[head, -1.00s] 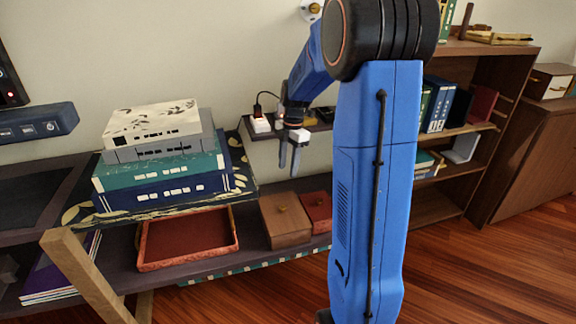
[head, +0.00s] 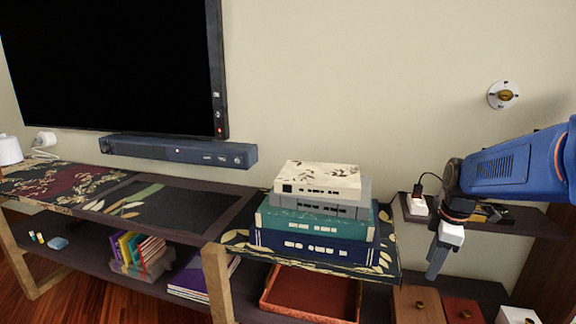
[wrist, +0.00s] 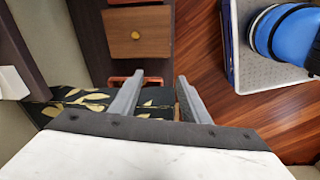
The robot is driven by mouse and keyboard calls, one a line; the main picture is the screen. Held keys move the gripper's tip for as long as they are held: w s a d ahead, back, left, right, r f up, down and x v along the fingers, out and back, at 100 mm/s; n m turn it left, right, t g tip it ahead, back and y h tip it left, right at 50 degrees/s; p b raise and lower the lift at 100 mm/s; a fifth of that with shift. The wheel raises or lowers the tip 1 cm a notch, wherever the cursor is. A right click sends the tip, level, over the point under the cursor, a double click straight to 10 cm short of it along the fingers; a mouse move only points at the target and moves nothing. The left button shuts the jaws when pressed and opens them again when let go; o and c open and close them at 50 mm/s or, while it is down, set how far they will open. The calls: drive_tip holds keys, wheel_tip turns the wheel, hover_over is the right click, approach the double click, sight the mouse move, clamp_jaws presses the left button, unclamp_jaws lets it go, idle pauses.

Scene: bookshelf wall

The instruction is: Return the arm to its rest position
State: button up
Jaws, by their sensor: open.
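My blue arm comes in from the right edge in the head view. My gripper (head: 437,268) points down in front of the wall, right of the stack of boxes and just below the small wall shelf. In the wrist view my gripper (wrist: 160,82) shows two grey fingers apart, with nothing held between them.
A stack of boxes (head: 318,214) stands on the cabinet, left of my gripper. The small wall shelf (head: 530,222) holds a white plug (head: 417,205). A red tray (head: 300,309) and a brown box (head: 415,308) sit lower. A television (head: 110,65) hangs at left.

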drive_tip(key=s+a+m+t, duration=0.1)
drive_tip(key=s+a+m, duration=0.2)
drive_tip(key=s, duration=0.4)
drive_tip(key=s+a+r+m+t, duration=0.1)
drive_tip(key=s+a+m, duration=0.2)
drive_tip(key=s+m, duration=0.2)
drive_tip(key=s+a+m+t, duration=0.1)
drive_tip(key=s+a+m, duration=0.2)
drive_tip(key=s, duration=0.6)
drive_tip(key=shift+s+a+r+m+t+h, duration=0.2)
drive_tip(key=shift+a+m+t+h, duration=0.1)
drive_tip(key=shift+m, duration=0.6)
drive_tip(key=shift+d, duration=0.1)
